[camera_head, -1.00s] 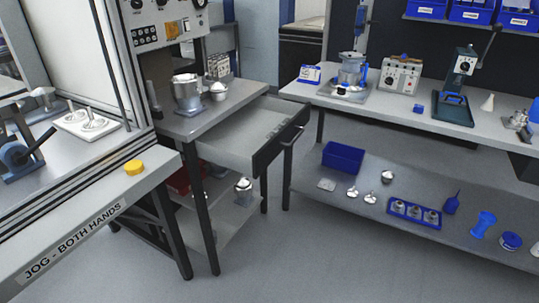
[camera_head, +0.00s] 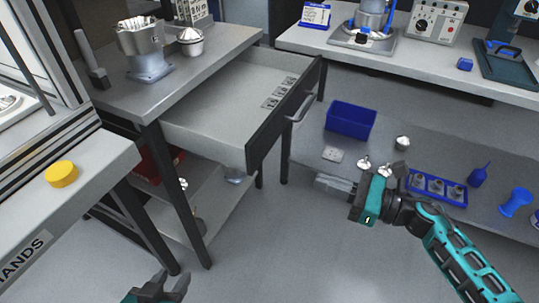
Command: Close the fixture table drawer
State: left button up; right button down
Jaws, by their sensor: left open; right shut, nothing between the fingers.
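The fixture table drawer (camera_head: 222,110) is pulled well out of the table (camera_head: 110,92). Its dark front panel (camera_head: 270,135) faces right and carries a bar handle (camera_head: 303,103). A few small labelled plates lie inside the drawer. My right gripper (camera_head: 322,183) is shut and empty, below and to the right of the drawer front, apart from it and pointing left. My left gripper (camera_head: 172,286) is open at the bottom edge, below the table and away from the drawer; most of its arm is out of view.
A metal housing (camera_head: 146,52) and a small round part (camera_head: 190,41) stand on the table top. A workbench (camera_head: 400,62) with a lower shelf is at the right, close to the drawer front. The shelf holds a blue bin (camera_head: 350,120). Floor is clear in front.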

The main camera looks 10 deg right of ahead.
aim_at(255, 159)
jog(key=p+x, duration=0.1)
jog(key=x, duration=1.1)
jog(key=shift+a+r, duration=0.1)
jog(key=shift+a, duration=0.25)
pick_arm(q)
jog(key=shift+s+a+r, duration=0.2)
jog(key=shift+s+a, duration=0.1)
jog(key=shift+a, duration=0.05)
pick_arm(e)
jog(key=shift+w+a, duration=0.35)
jog(key=shift+a, duration=0.1)
